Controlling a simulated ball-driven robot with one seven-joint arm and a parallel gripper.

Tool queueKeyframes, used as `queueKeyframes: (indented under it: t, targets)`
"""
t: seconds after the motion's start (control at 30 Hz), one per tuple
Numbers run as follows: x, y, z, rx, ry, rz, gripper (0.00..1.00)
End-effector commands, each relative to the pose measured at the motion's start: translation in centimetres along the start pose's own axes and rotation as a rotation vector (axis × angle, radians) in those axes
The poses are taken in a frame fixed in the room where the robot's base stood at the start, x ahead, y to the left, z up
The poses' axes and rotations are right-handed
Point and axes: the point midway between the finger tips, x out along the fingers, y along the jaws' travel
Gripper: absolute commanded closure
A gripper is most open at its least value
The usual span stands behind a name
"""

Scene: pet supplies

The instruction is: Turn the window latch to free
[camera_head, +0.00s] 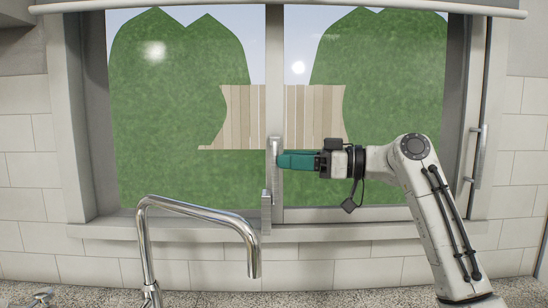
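The window latch (274,147) is a light grey upright piece on the window's middle post, and it appears roughly vertical. My gripper (280,160) reaches in from the right with its teal fingers pointing left. The fingertips are at the latch's right edge, beside its middle. I cannot tell whether they touch it. The fingers are seen from the side and overlap, so the gap between them is hidden. Part of the latch near the fingertips may be covered.
A chrome tap (200,212) arches up in front of the window, left of my arm. A narrow grey block (265,213) sits low on the middle post. A bar handle (478,155) is on the right frame. The sill (180,230) looks clear.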

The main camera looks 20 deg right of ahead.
Motion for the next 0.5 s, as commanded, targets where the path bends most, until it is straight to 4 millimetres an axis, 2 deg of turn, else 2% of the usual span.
queueKeyframes:
  t: [0.03,0.2,0.5]
  targets:
    - [0.9,-0.1,-0.1,0.000,-0.002,-0.002,0.62]
    - [3.1,0.0,-0.1,-0.001,-0.002,0.000,0.62]
    - [4.2,0.0,0.0,-0.001,-0.002,0.002,0.62]
